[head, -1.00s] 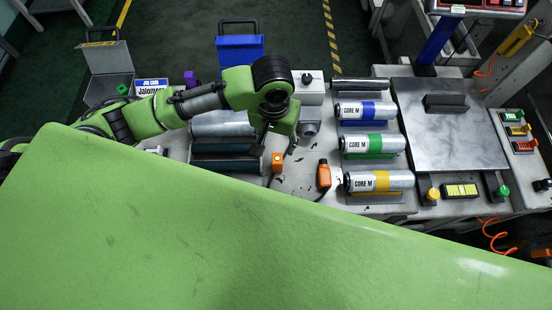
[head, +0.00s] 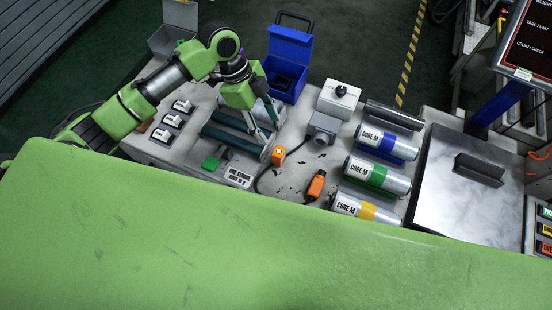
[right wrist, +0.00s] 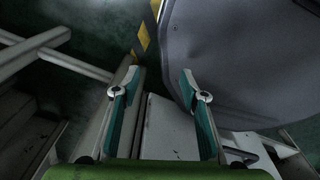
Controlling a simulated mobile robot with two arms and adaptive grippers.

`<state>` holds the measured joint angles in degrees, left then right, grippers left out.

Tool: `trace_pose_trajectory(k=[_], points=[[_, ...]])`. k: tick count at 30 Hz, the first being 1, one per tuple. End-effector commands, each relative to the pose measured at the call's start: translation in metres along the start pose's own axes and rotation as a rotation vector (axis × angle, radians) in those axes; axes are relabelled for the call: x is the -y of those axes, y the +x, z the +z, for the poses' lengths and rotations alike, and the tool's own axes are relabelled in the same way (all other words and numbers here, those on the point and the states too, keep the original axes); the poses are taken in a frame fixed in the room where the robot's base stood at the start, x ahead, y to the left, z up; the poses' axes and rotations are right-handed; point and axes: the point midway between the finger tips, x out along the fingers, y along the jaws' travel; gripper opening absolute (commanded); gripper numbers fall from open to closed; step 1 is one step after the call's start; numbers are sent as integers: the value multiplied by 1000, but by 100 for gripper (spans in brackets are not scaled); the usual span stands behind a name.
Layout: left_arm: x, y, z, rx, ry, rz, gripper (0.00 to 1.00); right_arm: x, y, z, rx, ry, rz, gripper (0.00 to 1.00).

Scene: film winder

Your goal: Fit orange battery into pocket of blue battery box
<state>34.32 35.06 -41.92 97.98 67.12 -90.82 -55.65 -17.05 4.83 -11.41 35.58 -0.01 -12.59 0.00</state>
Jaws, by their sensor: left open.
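The blue battery box (head: 288,62) stands at the back of the bench in the head view, its lid raised and a dark opening at its front. Two orange pieces lie in the middle of the bench: a small block (head: 278,155) by a black cable, and a longer orange and dark piece (head: 316,185) to its right. I cannot tell which is the battery. My left gripper (head: 266,124) points down, open, in front of the box and just behind the small orange block, with nothing visible between its fingers. My right gripper (right wrist: 155,85) is open and empty in the right wrist view.
Silver cores with blue, green and yellow bands (head: 378,174) lie right of the orange pieces. A white box with a black knob (head: 339,98) stands behind. A steel plate (head: 465,205) fills the right. In the right wrist view, a grey rounded panel (right wrist: 235,60) is close to the right finger.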

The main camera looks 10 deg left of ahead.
Motion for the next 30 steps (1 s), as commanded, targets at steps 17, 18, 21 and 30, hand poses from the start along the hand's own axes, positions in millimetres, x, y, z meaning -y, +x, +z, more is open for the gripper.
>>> trace_pose_trajectory(k=[17,18,21,30], points=[[2,73,0,-18,72,0,47,12,-4,2,3,4,-14,40],[2,77,0,-17,72,-1,47,12,-4,2,3,4,-14,40],[3,83,0,-17,73,-3,47,9,-4,2,4,2,-11,40],[2,119,11,-17,72,0,47,4,-12,3,5,0,-5,40]])
